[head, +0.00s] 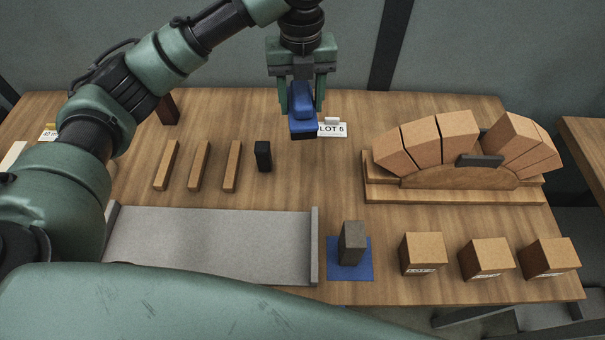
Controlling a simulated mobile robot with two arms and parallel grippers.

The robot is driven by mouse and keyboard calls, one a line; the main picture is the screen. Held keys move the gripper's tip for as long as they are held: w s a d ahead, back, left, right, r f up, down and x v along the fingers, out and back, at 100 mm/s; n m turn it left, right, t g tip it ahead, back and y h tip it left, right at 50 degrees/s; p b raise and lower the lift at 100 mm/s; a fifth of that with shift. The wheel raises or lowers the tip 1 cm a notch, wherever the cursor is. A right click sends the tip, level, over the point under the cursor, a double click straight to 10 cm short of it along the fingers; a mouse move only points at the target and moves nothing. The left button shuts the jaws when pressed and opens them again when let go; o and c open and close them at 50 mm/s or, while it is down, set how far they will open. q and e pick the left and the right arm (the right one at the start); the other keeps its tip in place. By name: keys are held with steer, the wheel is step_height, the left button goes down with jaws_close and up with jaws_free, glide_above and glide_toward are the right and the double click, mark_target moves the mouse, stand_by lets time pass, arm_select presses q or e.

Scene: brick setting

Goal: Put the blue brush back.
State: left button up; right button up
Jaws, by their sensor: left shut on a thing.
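The blue brush (302,121) has a blue body and a dark underside. My left gripper (303,105) is shut on it, near the back middle of the table. The brush hangs in front of a small white card reading "LOT 6" (333,130) and covers part of its left edge. Whether the brush touches the table is hard to tell. My right gripper is not in view.
A wooden stand with an arch of bricks (440,142) is at the right. Labelled blocks (423,254) line the front right. A grey block (352,243) stands on a blue mat (346,273). A grey tray (215,245) and wooden strips (199,166) lie left.

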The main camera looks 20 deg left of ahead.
arm_select(q)
steer(key=shift+w+m, duration=0.1)
steer(key=shift+m, duration=0.4)
steer(key=shift+f, duration=0.2)
steer(key=shift+m, duration=0.3)
steer(key=shift+f+p, duration=0.9)
steer(key=shift+f, duration=8.9)
steer(key=shift+f, duration=0.15)
steer(key=o, duration=1.3)
steer(key=shift+c, duration=0.2)
steer(key=shift+o, duration=0.2)
